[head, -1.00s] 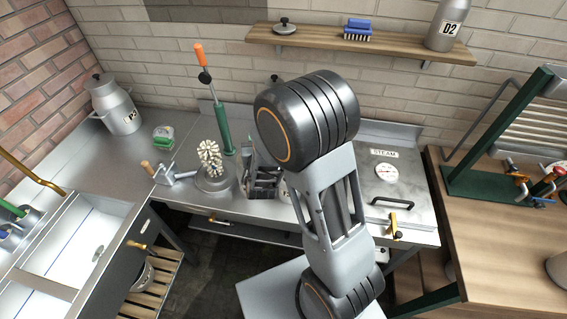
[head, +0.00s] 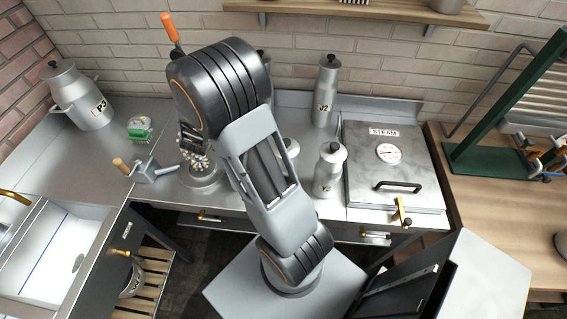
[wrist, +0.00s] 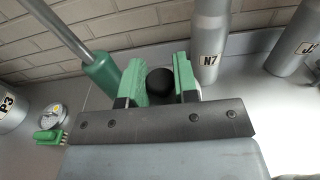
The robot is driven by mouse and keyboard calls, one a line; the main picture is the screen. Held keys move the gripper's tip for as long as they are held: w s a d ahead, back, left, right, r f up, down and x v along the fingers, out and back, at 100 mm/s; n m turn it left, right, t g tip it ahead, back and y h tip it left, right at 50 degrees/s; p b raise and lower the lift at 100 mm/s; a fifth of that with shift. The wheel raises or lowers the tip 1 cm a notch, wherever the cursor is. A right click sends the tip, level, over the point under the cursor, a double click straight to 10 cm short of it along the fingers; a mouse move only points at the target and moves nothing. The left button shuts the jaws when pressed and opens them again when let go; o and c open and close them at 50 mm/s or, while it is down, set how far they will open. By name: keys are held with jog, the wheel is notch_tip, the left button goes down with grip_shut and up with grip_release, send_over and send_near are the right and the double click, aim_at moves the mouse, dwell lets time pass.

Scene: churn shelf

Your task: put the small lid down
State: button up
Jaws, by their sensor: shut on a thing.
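In the wrist view my gripper (wrist: 160,78) has its two green fingers closed around a round black knob (wrist: 160,82), which I take to be the small lid's knob. The lid's disc below it is hidden by the gripper's dark plate. The grey steel counter (wrist: 270,95) lies beyond and around it; whether the lid touches it cannot be told.
Churn N7 (wrist: 209,45) stands close, right of the fingers; churn J2 (head: 325,92) is farther right. A green lever (wrist: 101,72) is close on the left. Churn P3 (head: 80,98), a green brush (head: 139,129) and the steam box (head: 388,165) share the counter.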

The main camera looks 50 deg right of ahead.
jog(key=s+d+f+m+g+b, duration=0.3)
jog(key=s+d+m+g+b, duration=0.15)
jog(key=s+d+g, duration=0.3)
jog(key=s+d+f+m+g+y+b, duration=0.1)
jog(key=s+d+f+m+g+b, duration=0.25)
jog(key=s+d+m+g, duration=0.45)
jog(key=s+d+f+m+g+b, duration=0.35)
jog(key=d+g, duration=0.25)
jog(key=d, duration=0.4)
jog(key=shift+g+y, duration=0.25)
jog(key=shift+y, duration=0.05)
jog(key=f, duration=0.3)
jog(key=s+f, duration=0.1)
jog(key=f, duration=0.1)
jog(key=shift+s+a+f+p, duration=0.1)
jog(key=shift+s+f+p, duration=0.1)
jog(key=shift+f+p, duration=0.2)
jog(key=shift+f, duration=2.2)
jog(key=shift+f, duration=0.1)
jog(key=shift+f+b, duration=0.35)
jog(key=shift+f, duration=0.15)
